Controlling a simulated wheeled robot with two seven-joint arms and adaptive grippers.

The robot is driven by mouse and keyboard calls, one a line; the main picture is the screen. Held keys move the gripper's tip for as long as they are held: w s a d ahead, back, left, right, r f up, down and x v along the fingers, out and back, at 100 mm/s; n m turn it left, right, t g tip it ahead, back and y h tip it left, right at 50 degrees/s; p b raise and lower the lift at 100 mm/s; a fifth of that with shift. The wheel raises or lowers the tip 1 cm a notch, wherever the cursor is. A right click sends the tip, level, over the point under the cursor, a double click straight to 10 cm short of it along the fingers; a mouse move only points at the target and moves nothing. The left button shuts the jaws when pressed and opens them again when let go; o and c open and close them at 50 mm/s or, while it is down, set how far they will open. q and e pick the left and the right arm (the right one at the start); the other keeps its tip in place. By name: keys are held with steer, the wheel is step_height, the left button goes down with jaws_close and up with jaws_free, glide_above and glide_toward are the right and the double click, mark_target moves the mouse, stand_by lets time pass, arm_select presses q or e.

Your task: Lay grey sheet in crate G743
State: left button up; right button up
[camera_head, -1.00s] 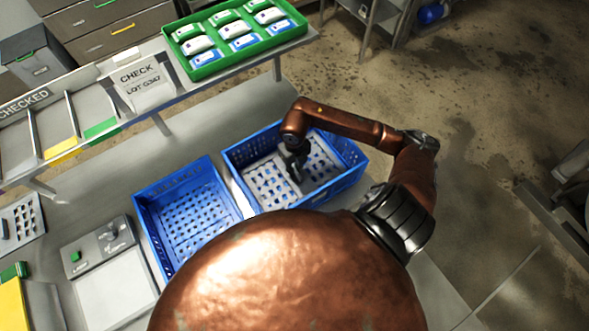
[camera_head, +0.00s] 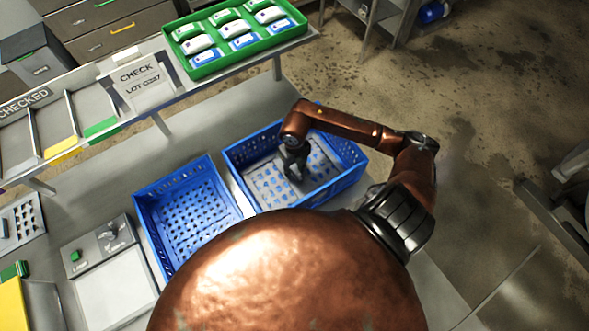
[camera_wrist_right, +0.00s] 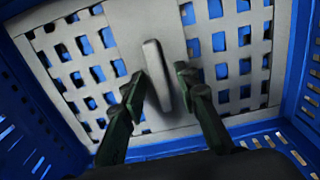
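The grey sheet (camera_head: 268,186) is a perforated plate with a plain middle strip and a raised grip bar (camera_wrist_right: 156,62). It lies inside the right blue crate (camera_head: 337,188), looking flat and low between the walls. No label such as G743 is legible on the crate. My right gripper (camera_head: 294,172) reaches down into this crate. In the right wrist view its two dark fingers (camera_wrist_right: 160,84) stand either side of the grip bar, apart, with small gaps showing. Part of the sheet is hidden under the gripper in the head view. My left gripper is not in view.
An empty blue crate (camera_head: 160,232) stands just left. A green tray (camera_head: 207,72) of pouches sits on the raised shelf behind, beside a "CHECK" sign (camera_head: 140,80). A grey scale-like device (camera_head: 109,270) is at the lower left. Bare floor lies to the right.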

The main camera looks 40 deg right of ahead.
mark_target(294, 171)
step_height(294, 171, up, 12)
steer(key=b, duration=0.1)
stand_by(0.4)
steer(key=shift+r, duration=0.1)
steer(key=shift+a, duration=0.1)
stand_by(1.2)
